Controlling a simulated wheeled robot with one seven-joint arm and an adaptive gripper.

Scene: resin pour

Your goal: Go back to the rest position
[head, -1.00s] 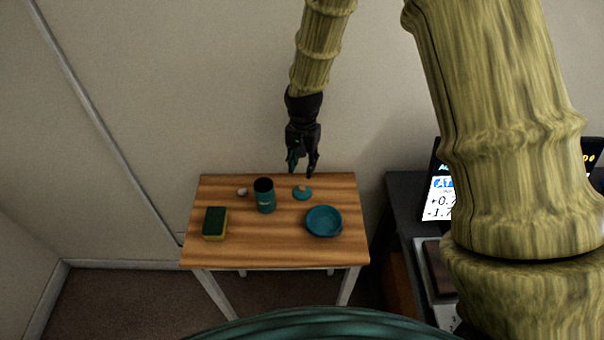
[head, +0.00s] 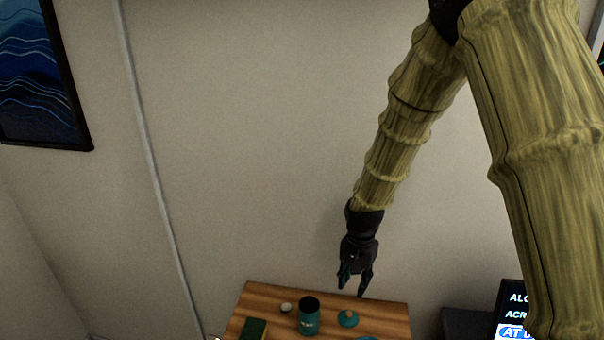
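My gripper (head: 354,290) hangs from my arm with its fingers pointing down, above the back right of the wooden table (head: 262,299). Its two fingers stand apart with nothing visible between them. Below it on the table are a teal canister (head: 310,318) with its dark mouth open and a teal lid (head: 348,319) with a light wooden knob. The gripper looks clear of both.
A small white object (head: 286,307) lies left of the canister, and a green sponge (head: 254,329) is at the left front. A teal dish (head: 368,338) barely shows at the bottom edge. A dark screen (head: 513,309) stands at right.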

